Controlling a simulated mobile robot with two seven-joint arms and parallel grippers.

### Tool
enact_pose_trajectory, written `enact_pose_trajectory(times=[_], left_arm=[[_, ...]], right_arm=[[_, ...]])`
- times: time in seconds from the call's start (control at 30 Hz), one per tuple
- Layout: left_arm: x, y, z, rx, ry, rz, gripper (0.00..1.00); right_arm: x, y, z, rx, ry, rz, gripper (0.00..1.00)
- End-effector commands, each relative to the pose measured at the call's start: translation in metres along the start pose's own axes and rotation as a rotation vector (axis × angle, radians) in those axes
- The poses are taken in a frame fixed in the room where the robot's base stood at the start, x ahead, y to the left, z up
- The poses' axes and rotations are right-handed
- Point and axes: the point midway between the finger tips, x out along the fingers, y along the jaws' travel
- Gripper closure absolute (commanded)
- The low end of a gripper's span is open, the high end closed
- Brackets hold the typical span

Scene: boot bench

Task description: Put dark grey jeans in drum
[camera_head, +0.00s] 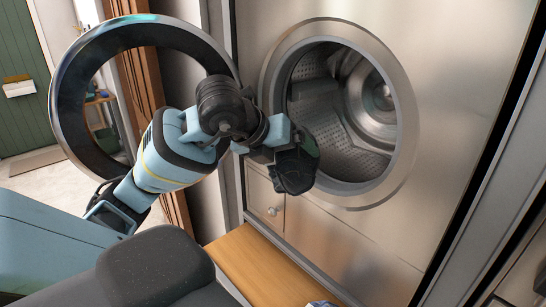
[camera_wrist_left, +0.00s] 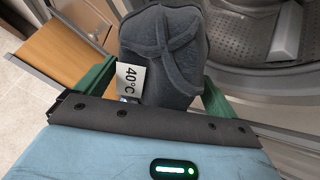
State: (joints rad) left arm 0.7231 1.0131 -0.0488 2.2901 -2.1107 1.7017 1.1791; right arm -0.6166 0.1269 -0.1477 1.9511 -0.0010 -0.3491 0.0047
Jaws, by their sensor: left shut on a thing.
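The dark grey jeans (camera_head: 296,170) are a compact folded bundle at the lower left rim of the drum opening in the head view. My left gripper (camera_head: 284,148) is shut on them. In the left wrist view the jeans (camera_wrist_left: 165,60) sit between the green fingers (camera_wrist_left: 160,95), with a white "40°C" tag (camera_wrist_left: 131,77) on their left side. The steel drum (camera_head: 330,125) is open, and its visible interior shows perforated walls and no clothes. The bundle overlaps the rim in the head view; I cannot tell whether it touches it. My right gripper is not in view.
The round washer door (camera_head: 68,95) stands swung open on the left, with my left arm passing in front of it. A small drawer (camera_head: 262,195) with a knob is below the drum. A wooden bench top (camera_head: 255,265) lies in front of the machine.

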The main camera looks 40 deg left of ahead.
Motion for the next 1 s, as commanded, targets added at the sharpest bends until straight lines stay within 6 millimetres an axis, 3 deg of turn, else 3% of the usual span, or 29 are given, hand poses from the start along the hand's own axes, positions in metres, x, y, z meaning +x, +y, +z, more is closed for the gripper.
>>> enact_pose_trajectory(times=[1.0], left_arm=[[0.087, -0.042, 0.060, -0.001, -0.004, -0.004, 0.49]], right_arm=[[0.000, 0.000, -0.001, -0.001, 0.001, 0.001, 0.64]])
